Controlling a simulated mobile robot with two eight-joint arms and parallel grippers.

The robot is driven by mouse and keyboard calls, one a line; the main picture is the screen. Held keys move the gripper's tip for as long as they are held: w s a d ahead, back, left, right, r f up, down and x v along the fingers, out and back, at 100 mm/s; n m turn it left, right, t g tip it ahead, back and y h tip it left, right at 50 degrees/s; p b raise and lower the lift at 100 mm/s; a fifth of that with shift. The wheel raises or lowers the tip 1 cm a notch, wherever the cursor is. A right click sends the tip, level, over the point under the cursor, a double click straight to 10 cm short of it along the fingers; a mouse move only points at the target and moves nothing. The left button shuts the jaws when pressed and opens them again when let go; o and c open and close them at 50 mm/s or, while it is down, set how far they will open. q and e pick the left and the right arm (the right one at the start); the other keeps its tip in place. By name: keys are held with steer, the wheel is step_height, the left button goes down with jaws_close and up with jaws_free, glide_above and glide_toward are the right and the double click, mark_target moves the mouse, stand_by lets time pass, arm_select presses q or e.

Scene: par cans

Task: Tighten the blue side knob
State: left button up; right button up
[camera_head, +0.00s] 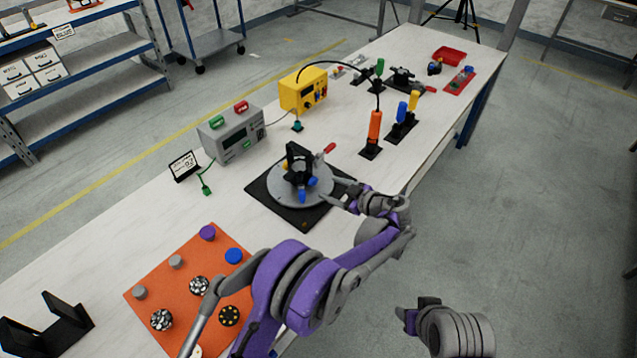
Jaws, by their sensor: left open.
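A fixture with a grey round plate (286,190) and a black clamp block (297,160) stands on a black square base (265,200) in the head view. Blue knob parts (303,196) show on its near side; I cannot tell exactly which is the side knob. A red handle (330,148) sticks out to the upper right. My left gripper (332,193) is open, just right of the blue parts and near the plate's edge, with nothing visible between its fingers. My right gripper (408,315) is low at the right, off the table, its fingers mostly unclear.
An orange mat (190,262) with several small discs and knobs lies at the near left, partly behind my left arm. A grey meter (232,135) and a yellow box (303,92) stand behind the fixture. An orange-handled tool (375,127) stands upright to the right.

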mark_target(315, 182)
arm_select(q)
steer(key=x, duration=0.6)
steer(key=shift+w+a+f+p, duration=0.15)
steer(key=shift+w+a+p, duration=0.05)
steer(key=shift+w+p, duration=0.1)
jaws_close()
